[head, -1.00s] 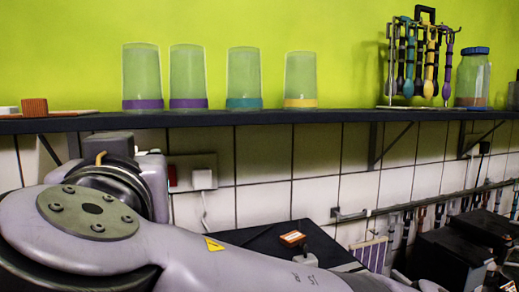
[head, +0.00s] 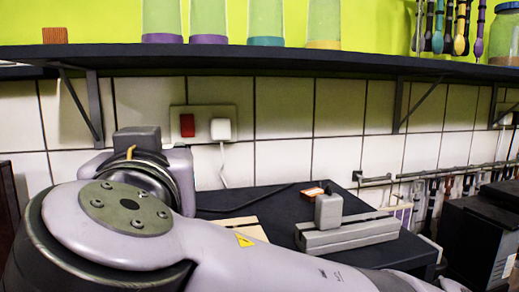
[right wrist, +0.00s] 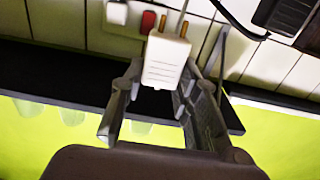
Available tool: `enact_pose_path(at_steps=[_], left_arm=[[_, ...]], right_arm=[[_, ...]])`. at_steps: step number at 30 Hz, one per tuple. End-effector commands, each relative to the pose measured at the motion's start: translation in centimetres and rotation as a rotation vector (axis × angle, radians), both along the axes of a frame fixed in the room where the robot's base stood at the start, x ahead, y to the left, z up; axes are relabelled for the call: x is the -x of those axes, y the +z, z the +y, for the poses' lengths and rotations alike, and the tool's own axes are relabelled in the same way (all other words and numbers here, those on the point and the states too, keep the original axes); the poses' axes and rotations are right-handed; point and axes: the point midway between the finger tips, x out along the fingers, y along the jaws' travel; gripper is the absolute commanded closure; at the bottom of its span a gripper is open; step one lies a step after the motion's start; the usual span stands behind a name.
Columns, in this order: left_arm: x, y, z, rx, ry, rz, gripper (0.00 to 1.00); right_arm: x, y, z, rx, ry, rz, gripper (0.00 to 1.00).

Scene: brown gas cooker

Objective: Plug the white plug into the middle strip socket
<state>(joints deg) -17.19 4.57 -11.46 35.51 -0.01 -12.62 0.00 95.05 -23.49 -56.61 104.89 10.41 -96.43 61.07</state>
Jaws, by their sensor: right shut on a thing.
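The white plug (right wrist: 164,62) is in the right wrist view, held between the fingers of my right gripper (right wrist: 158,84), which is shut on it. Its two brass prongs stick out away from the gripper, clear of any socket. A grey power strip (head: 345,238) lies on the dark counter in the head view. A grey plug (head: 328,211) stands upright on the strip; the socket openings, including the middle one, cannot be made out. My right gripper's fingers cannot be made out in the head view. My left gripper is not in view.
A wall socket plate (head: 203,112) carries a red switch (head: 187,125) and a white plug with a cord (head: 221,129). A dark shelf (head: 270,60) overhangs the counter (head: 290,200). A small orange-topped block (head: 313,192) lies behind the strip. My arm covers the lower left.

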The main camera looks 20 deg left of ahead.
Motion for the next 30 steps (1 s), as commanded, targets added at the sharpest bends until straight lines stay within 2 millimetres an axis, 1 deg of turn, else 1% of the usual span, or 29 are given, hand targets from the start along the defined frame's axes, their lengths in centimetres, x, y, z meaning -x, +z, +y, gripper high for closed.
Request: enact_pose_path(at_steps=[14,20,30], left_arm=[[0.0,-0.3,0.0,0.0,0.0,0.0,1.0],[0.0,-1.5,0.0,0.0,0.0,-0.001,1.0],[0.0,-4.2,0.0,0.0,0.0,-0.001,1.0]], right_arm=[[0.0,-0.3,0.0,0.0,0.0,0.0,0.98],[0.0,-1.6,0.0,-0.001,0.0,0.001,0.98],[0.0,-4.5,0.0,-0.001,0.001,0.002,0.98]])
